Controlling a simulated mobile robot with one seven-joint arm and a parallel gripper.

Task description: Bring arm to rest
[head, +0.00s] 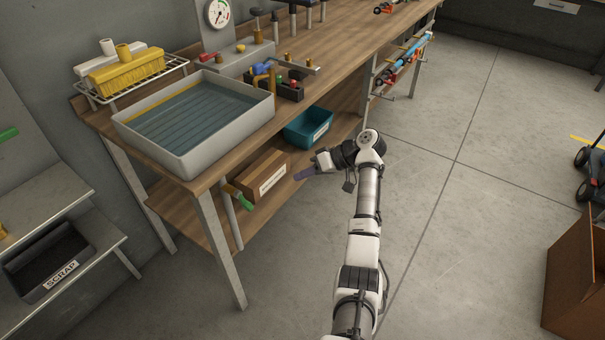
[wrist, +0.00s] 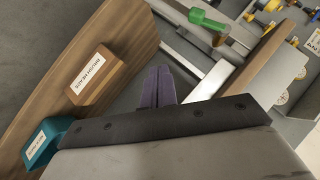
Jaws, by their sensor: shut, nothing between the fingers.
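My gripper (head: 305,174) is at the end of my arm, which reaches forward from the bottom of the head view and bends left toward the workbench. Its purple fingers are together and hold nothing; they also show in the wrist view (wrist: 158,86). The gripper is just in front of the bench's lower shelf, near a wooden box with a white label (head: 262,175) and a teal bin (head: 309,127). I cannot tell how far apart they are.
A scrap bin (head: 50,262) stands at left, a cardboard box (head: 572,285) at right. Floor between is clear.

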